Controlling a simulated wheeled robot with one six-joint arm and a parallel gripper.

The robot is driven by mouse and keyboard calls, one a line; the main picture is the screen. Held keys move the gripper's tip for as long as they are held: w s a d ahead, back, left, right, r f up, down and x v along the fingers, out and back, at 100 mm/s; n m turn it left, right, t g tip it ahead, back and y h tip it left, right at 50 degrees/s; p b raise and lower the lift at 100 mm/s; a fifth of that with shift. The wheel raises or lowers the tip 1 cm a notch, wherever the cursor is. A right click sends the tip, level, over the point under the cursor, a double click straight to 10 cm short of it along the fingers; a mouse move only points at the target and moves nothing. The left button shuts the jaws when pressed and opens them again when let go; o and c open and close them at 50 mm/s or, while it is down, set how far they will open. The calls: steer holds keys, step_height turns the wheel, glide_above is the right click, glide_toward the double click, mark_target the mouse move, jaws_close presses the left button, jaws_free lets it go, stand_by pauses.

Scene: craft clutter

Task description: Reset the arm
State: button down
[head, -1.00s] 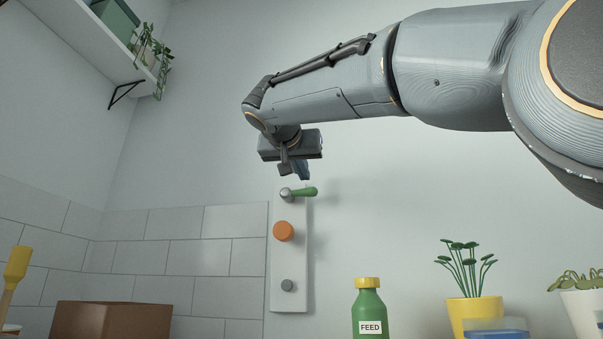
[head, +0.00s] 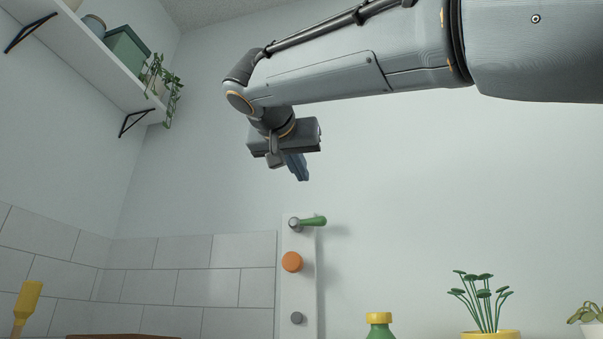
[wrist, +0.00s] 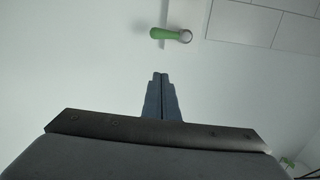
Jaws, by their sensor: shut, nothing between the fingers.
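My gripper (head: 303,178) hangs from the end of my arm in the upper middle of the head view, above the white wall panel. Its fingers point down and are shut with nothing between them. In the wrist view the fingertips (wrist: 160,75) are pressed together, apart from the green lever handle (wrist: 165,34). In the head view the green lever handle (head: 314,221) sits at the top of the panel, below the gripper, with a clear gap between them.
The wall panel (head: 308,288) also carries an orange knob (head: 292,262) and a grey knob (head: 297,318). A green bottle (head: 379,328) and potted plants (head: 482,300) stand along the bottom. The wall around my gripper is clear.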

stand_by(0.4)
steer(key=w+a+f+n+g+y, duration=0.1)
steer(key=a+f+n+g+y, duration=0.2)
steer(key=f, duration=1.2)
steer(key=w+a+f+n+g, duration=0.1)
steer(key=a+f+n+g, duration=0.3)
steer(key=f, duration=1.1)
steer(key=s+f+n+g+y, duration=0.15)
steer(key=s+f, duration=0.25)
steer(key=f, duration=0.7)
steer(key=s+f+n+g+h, duration=0.1)
steer(key=s+f+g, duration=0.15)
steer(key=f, duration=0.85)
steer(key=s+d+f+g+y, duration=0.1)
steer(key=s+d+f+g, duration=0.25)
steer(key=s+f, duration=0.8)
steer(key=s+d+f+g, duration=0.3)
steer(key=s+d+f, duration=0.2)
steer(key=s+f, duration=0.6)
steer(key=d+r+m+p, duration=0.3)
steer(key=d+r+p, duration=0.7)
steer(key=r+p, duration=0.3)
steer(key=d+r+m+p, duration=0.3)
steer(key=d+r+p, duration=0.7)
steer(key=p, duration=0.7)
step_height(320, 180, up, 3)
steer(key=shift+w+d+f+m+h, duration=0.15)
steer(key=shift+w+d+m+h, duration=0.2)
steer(key=shift+w+h, duration=0.1)
